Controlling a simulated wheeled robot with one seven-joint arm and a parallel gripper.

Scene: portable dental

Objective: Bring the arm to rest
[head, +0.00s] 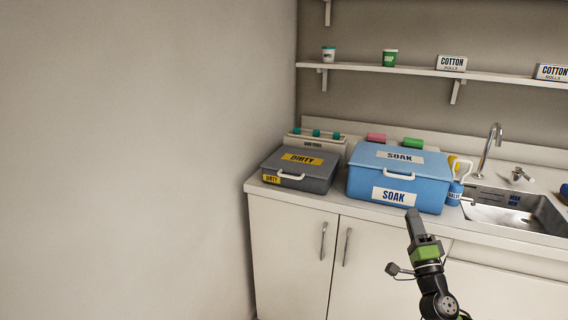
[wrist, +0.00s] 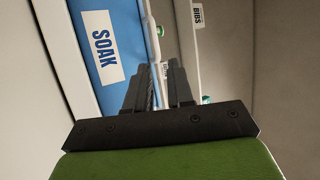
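My gripper (head: 412,216) is raised in front of the counter, pointing up and a little left. In the head view it appears just below the front of the blue SOAK box (head: 398,180); I cannot tell the exact distance between them. In the wrist view my gripper's two dark fingers (wrist: 159,72) stand a little apart. Background shows through the narrow gap, and nothing is held between them. The blue SOAK box also shows in the wrist view (wrist: 122,30), beyond the fingers to the left. Its lid is shut.
A grey DIRTY box (head: 301,171), lid shut, sits left of the blue box on the counter. White cabinets (head: 290,240) are below. A shelf (head: 420,71) holds small containers. The left wall is bare.

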